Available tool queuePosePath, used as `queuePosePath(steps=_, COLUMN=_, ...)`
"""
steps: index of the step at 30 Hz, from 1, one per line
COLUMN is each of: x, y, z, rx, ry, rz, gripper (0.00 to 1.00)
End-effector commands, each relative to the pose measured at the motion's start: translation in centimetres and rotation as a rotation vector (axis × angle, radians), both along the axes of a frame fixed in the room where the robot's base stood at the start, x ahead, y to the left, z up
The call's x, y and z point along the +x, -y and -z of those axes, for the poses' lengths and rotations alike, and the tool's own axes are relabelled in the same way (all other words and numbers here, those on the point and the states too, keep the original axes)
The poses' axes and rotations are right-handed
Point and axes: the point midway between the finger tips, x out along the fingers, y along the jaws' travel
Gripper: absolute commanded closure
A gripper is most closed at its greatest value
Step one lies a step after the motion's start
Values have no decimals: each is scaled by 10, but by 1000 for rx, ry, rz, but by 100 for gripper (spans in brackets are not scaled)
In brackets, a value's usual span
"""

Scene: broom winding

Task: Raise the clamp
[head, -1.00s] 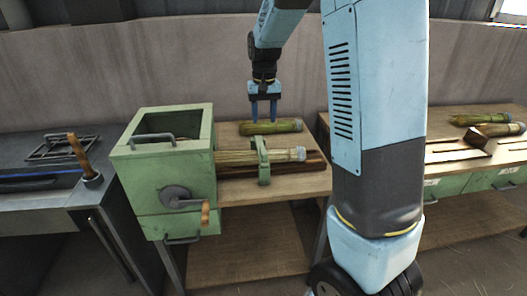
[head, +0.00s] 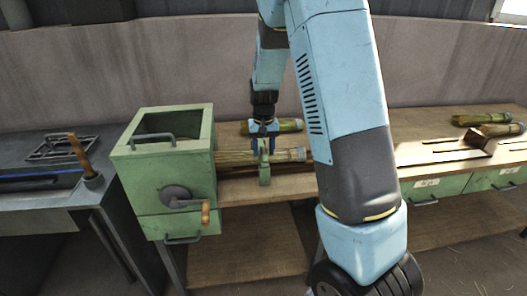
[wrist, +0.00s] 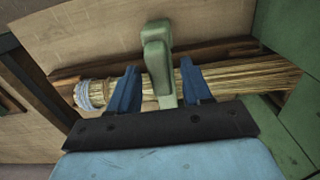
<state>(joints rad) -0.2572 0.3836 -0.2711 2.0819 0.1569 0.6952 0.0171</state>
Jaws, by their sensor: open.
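The green clamp (head: 265,174) stands on the bench beside the green winding box and lies across the straw broom bundle (head: 232,158). In the wrist view the clamp (wrist: 158,62) rises between the two blue fingers of my gripper (wrist: 160,92). The fingers are open, one on each side of the clamp, with a gap to each side. The broom bundle (wrist: 240,77) runs crosswise behind the fingers, with its pale bound end at the left. In the head view my gripper (head: 264,148) hides the clamp's top.
The green box (head: 165,165) with a crank (head: 190,200) stands left of the clamp. A second bundle (head: 288,125) lies behind on the bench. More bundles (head: 485,122) lie on the right bench. A wooden-handled tool (head: 82,158) stands on the left table.

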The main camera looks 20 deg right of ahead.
Motion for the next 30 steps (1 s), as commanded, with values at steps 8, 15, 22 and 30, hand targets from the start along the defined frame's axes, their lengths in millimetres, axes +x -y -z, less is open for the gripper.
queuePosePath(steps=8, x=0, y=0, z=10, rx=0, ry=0, rz=1, gripper=51)
queuePosePath(steps=15, x=0, y=0, z=10, rx=0, ry=0, rz=1, gripper=57)
queuePosePath(steps=22, x=0, y=0, z=10, rx=0, ry=1, rz=1, gripper=79)
queuePosePath(steps=30, x=0, y=0, z=10, rx=1, ry=1, rz=0, gripper=100)
